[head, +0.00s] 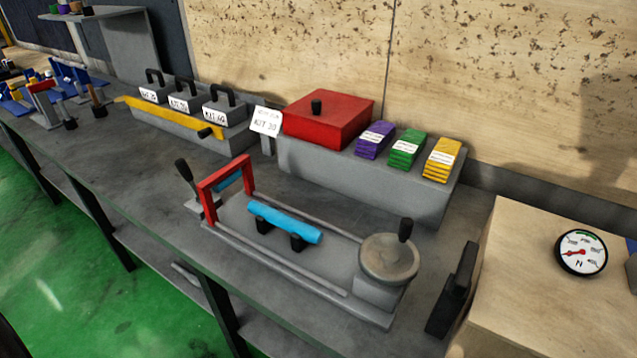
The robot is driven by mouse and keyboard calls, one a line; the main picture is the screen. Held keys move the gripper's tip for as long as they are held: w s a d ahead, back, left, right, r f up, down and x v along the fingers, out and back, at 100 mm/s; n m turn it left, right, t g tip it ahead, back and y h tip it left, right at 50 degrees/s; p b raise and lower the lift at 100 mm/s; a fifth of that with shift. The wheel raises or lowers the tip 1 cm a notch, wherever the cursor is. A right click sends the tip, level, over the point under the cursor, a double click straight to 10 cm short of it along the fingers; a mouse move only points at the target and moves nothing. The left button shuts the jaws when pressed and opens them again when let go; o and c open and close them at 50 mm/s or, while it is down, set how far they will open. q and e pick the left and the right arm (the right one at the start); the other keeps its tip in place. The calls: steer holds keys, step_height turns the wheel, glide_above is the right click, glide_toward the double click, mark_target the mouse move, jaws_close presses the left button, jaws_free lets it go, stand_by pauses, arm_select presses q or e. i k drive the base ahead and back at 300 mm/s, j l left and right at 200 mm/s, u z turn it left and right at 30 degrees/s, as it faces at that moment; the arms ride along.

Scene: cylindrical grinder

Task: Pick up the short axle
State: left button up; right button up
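A light blue cylindrical bar (284,222), which looks like the axle, lies across two black supports (297,242) on the bed of a grey grinder fixture (275,265). A second, darker blue piece (229,180) shows inside the red frame (207,195) at the fixture's left end; I cannot tell whether it is a separate axle. No label shows which is the short one.
A handwheel (388,258) with an upright black knob stands at the fixture's right end. Behind are a red box (328,119), several coloured packs (408,149) and black-handled blocks (186,100). A wooden box with a dial gauge (581,252) stands right.

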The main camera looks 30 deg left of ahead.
mark_target(309, 234)
steer(key=u, duration=1.1)
